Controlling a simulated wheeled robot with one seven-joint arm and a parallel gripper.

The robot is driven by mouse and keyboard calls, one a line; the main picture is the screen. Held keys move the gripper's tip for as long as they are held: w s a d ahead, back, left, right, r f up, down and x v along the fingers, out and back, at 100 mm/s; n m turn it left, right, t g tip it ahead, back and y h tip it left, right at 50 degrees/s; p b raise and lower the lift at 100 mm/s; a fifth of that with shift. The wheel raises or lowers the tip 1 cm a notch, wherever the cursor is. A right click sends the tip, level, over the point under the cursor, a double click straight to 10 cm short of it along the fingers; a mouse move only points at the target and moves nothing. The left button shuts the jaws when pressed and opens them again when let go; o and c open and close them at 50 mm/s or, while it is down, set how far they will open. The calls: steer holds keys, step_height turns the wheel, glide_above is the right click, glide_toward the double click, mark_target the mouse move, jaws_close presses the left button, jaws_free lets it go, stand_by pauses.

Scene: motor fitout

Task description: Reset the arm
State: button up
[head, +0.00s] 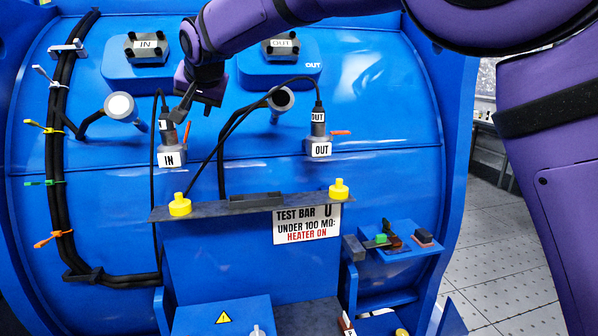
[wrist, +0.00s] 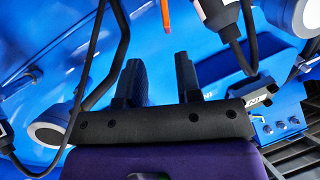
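My purple arm reaches in from the upper right of the head view. My gripper (head: 180,108) is beside the upper end of the plug standing in the IN socket block (head: 172,159). In the wrist view its two dark fingers (wrist: 158,78) are apart, with nothing held between them. An orange lever (wrist: 166,14) shows beyond the fingers; I cannot tell from these views whether a finger touches the IN plug. The OUT plug (head: 318,117) stands upright in the OUT socket block (head: 319,148), with a black cable from its top.
A dark test bar shelf (head: 240,208) carries yellow knobs (head: 180,205) at both ends. A sign (head: 307,224) hangs below it. Black cables (head: 222,150) loop around the sockets. A blue side ledge (head: 405,238) holds small coloured parts. Grey floor lies right.

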steer(key=s+d+r+h, duration=0.1)
steer(key=s+d, duration=0.2)
steer(key=d, duration=0.9)
steer(key=s+d+m+g+h, duration=0.1)
steer(key=s+d, duration=0.1)
steer(key=d, duration=0.9)
steer(key=s+d+r, duration=0.1)
steer(key=s+d, duration=0.2)
steer(key=d, duration=0.9)
steer(key=s+d+f+h, duration=0.1)
steer(key=s+d+f, duration=0.3)
steer(key=s, duration=0.5)
steer(key=s+d+f+g+h, duration=0.1)
steer(key=s+d+f, duration=0.3)
steer(key=s+d, duration=0.3)
steer(key=s+d+f+g+h, duration=0.1)
steer(key=s+d+f, duration=0.3)
steer(key=s, duration=0.7)
steer(key=shift+s+d+f, duration=0.3)
steer(key=shift+d+f, duration=0.1)
steer(key=shift+d, duration=0.7)
